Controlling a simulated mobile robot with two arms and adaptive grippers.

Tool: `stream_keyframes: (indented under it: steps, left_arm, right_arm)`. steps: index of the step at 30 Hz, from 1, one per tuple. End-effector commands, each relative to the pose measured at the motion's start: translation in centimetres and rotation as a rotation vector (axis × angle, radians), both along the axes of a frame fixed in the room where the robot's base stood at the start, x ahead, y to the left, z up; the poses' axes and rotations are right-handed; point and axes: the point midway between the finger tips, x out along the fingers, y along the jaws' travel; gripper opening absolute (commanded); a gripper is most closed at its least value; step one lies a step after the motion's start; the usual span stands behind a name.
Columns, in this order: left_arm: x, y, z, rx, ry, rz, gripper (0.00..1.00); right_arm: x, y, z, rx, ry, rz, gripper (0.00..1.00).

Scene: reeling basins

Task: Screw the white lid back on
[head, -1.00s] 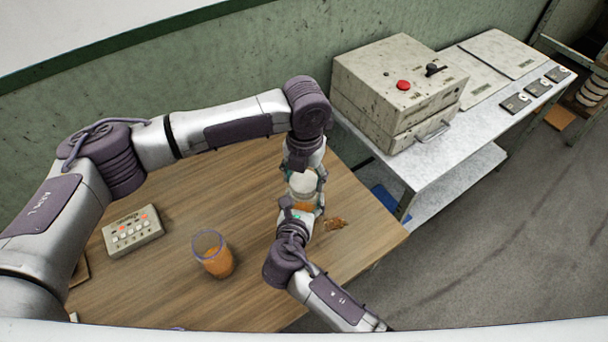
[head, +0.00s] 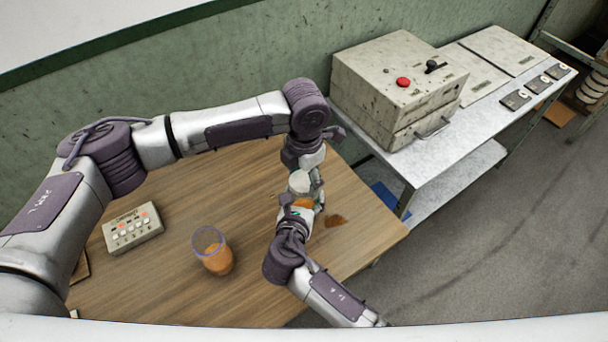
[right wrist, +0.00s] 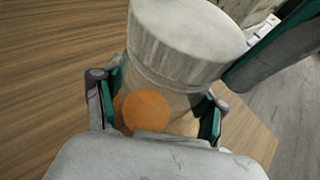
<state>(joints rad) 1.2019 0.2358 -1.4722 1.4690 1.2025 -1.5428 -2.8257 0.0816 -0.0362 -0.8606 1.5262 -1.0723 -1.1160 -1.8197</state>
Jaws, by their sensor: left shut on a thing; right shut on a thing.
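A clear jar with orange contents (right wrist: 146,111) stands in the right wrist view, between the teal-lined fingers of my right gripper (right wrist: 155,118). The white lid (right wrist: 185,35) sits on top of the jar; whether its thread is engaged cannot be seen. In the head view the lid (head: 299,183) shows just above my right gripper (head: 298,208), which is shut on the jar. My left gripper (head: 308,180) reaches down from above and is shut on the lid. One of its fingers shows beside the lid in the right wrist view; the other is hidden.
A clear tumbler (head: 212,250) with orange contents stands to the left on the wooden table (head: 170,290). A small orange-brown heap (head: 336,221) lies right of the jar. A button box (head: 133,229) is at the left. A metal bench (head: 440,190) with a grey machine (head: 390,85) stands behind right.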

Motion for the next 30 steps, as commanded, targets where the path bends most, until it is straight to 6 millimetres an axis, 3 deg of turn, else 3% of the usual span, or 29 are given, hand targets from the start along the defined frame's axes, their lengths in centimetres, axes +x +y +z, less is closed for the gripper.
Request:
stream_keyframes:
  steps: [8, 9, 13, 23, 30]
  left_arm:
    - [0.0, 0.0, 0.1, -0.001, -0.001, -0.015, 0.56]
    - [0.0, 0.0, 0.1, -0.001, -0.001, -0.014, 0.69]
    - [0.0, 0.0, 0.1, -0.001, -0.001, -0.014, 0.91]
    - [0.0, 0.0, 0.1, -0.001, -0.001, -0.013, 0.91]
    - [0.1, 0.0, 2.3, -0.002, -0.003, -0.012, 0.91]
  right_arm:
    - [0.0, 0.0, -0.1, 0.0, 0.002, -0.001, 0.0]
    - [0.0, 0.0, -0.1, -0.001, 0.002, -0.001, 0.0]
    - [0.0, 0.0, -0.1, -0.001, 0.002, -0.001, 0.0]
    - [0.0, 0.0, -0.1, -0.001, 0.002, -0.001, 0.0]
    - [0.0, 0.0, -0.1, -0.001, 0.002, -0.001, 0.0]
